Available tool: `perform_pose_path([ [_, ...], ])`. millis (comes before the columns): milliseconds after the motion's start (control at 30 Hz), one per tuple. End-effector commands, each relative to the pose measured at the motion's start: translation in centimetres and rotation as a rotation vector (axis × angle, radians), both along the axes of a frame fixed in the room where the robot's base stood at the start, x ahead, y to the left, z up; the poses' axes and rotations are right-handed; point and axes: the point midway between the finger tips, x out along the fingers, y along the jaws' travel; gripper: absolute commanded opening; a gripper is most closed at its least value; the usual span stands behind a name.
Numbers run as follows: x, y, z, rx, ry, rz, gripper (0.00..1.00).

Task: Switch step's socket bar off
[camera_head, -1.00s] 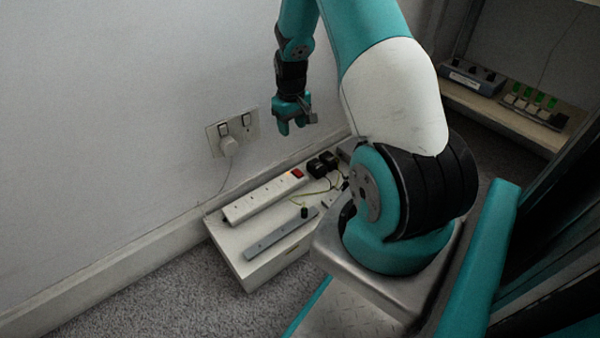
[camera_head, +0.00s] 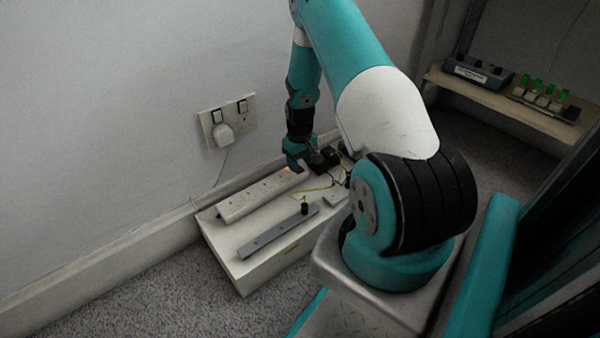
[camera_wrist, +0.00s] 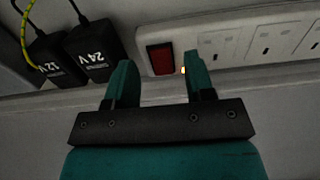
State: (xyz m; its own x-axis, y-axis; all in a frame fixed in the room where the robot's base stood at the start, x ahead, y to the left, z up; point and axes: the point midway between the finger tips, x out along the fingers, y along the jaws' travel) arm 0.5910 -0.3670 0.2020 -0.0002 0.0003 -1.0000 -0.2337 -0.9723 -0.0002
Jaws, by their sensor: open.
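The white socket bar (camera_head: 262,195) lies on a low white step (camera_head: 222,238) against the wall. In the wrist view the bar (camera_wrist: 232,48) runs across the upper right, with its red rocker switch (camera_wrist: 160,59) at its left end. A small orange light (camera_wrist: 183,70) glows beside the switch. In the head view my gripper (camera_head: 297,160) is low over the bar's far end and hides the switch.
Two black adapters, marked 12V (camera_wrist: 57,60) and 24V (camera_wrist: 96,50), sit left of the switch. A grey bar (camera_head: 278,234) lies in front on the step. A plugged wall socket (camera_head: 228,122) is behind. A shelf (camera_head: 500,108) with devices stands at right.

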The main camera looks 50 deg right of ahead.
Motion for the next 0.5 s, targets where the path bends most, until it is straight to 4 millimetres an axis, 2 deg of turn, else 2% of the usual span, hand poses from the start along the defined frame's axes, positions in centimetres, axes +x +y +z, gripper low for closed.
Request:
perform_pose_path([
  [33,0.03,-0.02,-0.97,0.000,-0.001,0.000,0.49],
  [133,0.03,-0.02,-1.63,0.000,-0.001,0.000,0.49],
  [467,0.03,-0.01,-1.81,0.000,-0.001,0.000,0.49],
  [500,0.02,0.00,-1.81,0.000,-0.001,0.000,0.47],
])
